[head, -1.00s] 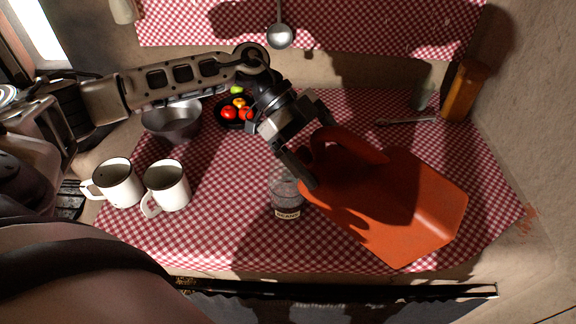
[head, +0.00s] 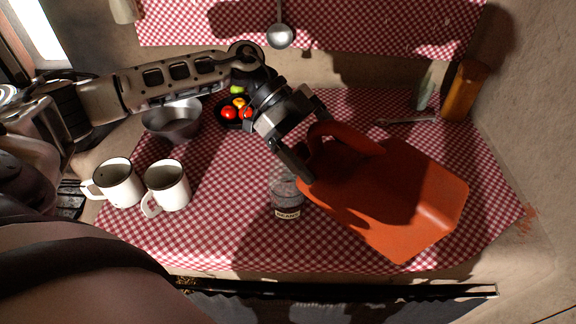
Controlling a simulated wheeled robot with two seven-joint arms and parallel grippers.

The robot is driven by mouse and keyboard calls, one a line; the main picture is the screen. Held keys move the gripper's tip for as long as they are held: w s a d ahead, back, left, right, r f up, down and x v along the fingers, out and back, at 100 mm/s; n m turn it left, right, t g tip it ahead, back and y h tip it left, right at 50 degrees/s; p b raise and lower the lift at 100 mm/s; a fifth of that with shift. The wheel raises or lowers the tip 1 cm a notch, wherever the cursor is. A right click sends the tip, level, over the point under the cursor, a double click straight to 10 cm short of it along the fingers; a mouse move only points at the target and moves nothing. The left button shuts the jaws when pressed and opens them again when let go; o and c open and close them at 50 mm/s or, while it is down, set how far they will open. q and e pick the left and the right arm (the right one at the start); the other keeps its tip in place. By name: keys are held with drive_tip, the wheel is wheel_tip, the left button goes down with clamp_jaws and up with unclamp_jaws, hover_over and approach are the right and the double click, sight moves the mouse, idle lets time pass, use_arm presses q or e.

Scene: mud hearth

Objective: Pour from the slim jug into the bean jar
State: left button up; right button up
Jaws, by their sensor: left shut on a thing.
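The slim jug (head: 400,195) is orange-red with a loop handle, and it is tipped far over on its side in the head view. My left gripper (head: 302,160) is shut on the jug and holds it above the counter. The bean jar (head: 286,192) is clear glass with a "BEANS" label and stands upright on the checked cloth. The jug's left end is just above and right of the jar's mouth, which the gripper and jug partly cover. I cannot see any stream or the jug's contents. My right gripper is not in view.
Two white mugs (head: 166,188) (head: 118,183) stand at the left. A metal bowl (head: 172,120) and a dark plate of fruit (head: 229,122) are behind. An amber bottle (head: 465,92), a greenish glass (head: 424,90) and a utensil (head: 408,121) are at the back right. A ladle (head: 281,36) hangs above.

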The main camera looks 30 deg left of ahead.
use_arm(q)
drive_tip(key=shift+r, duration=0.3)
drive_tip(key=shift+a+f+h+b, duration=0.2)
drive_tip(key=shift+h+b, duration=0.2)
drive_tip(key=shift+h, duration=0.15)
drive_tip(key=shift+a+f+h+b, duration=0.1)
drive_tip(key=shift+f+h+b, duration=0.1)
drive_tip(key=shift+h+b, duration=0.25)
idle(2.0)
drive_tip(key=shift+a+r+h, duration=0.3)
drive_tip(key=shift+a+h, duration=0.05)
drive_tip(key=shift+h, duration=0.55)
idle(2.1)
drive_tip(key=shift+w+a+f+h+b, duration=0.1)
drive_tip(key=shift+a+f+h+b, duration=0.2)
drive_tip(key=shift+h+b, duration=0.35)
idle(1.1)
